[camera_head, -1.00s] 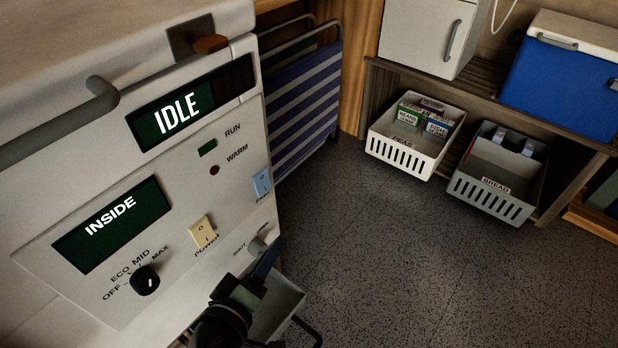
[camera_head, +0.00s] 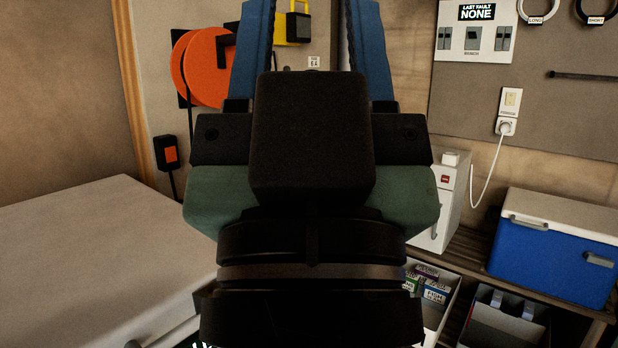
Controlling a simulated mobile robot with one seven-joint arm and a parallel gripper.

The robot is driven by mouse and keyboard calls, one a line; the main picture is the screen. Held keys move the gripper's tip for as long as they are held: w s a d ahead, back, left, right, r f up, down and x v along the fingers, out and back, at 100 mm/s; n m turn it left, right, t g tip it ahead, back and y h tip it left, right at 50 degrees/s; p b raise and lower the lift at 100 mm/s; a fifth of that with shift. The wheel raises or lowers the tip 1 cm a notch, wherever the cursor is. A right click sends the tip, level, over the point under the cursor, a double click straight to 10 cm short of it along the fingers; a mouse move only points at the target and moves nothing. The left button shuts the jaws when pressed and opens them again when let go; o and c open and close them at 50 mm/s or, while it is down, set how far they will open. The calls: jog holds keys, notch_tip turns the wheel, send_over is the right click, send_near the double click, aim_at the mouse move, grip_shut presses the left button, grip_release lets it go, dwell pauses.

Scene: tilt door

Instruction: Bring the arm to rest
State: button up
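My gripper (camera_head: 311,20) fills the middle of the head view, close to the camera and pointing up. Its two blue fingers stand wide apart, and the wall shows through the gap between them. The gap looks empty and the gripper touches nothing that I can see. The finger ends run up to the top edge of the view, so their very tips may be cut off. The dark wrist and green palm of my arm hide the centre and lower middle.
A pale machine top (camera_head: 90,250) lies at left. At right, a blue cooler (camera_head: 555,260) sits on a wooden shelf above a white basket (camera_head: 447,300) and a grey basket (camera_head: 508,322). An orange reel (camera_head: 205,68) and a switch panel (camera_head: 474,42) are on the walls.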

notch_tip(320, 180, up, 34)
jog(key=p, duration=3.1)
jog(key=shift+p, duration=0.3)
jog(key=shift+o, duration=0.3)
jog(key=shift+w+a, duration=0.1)
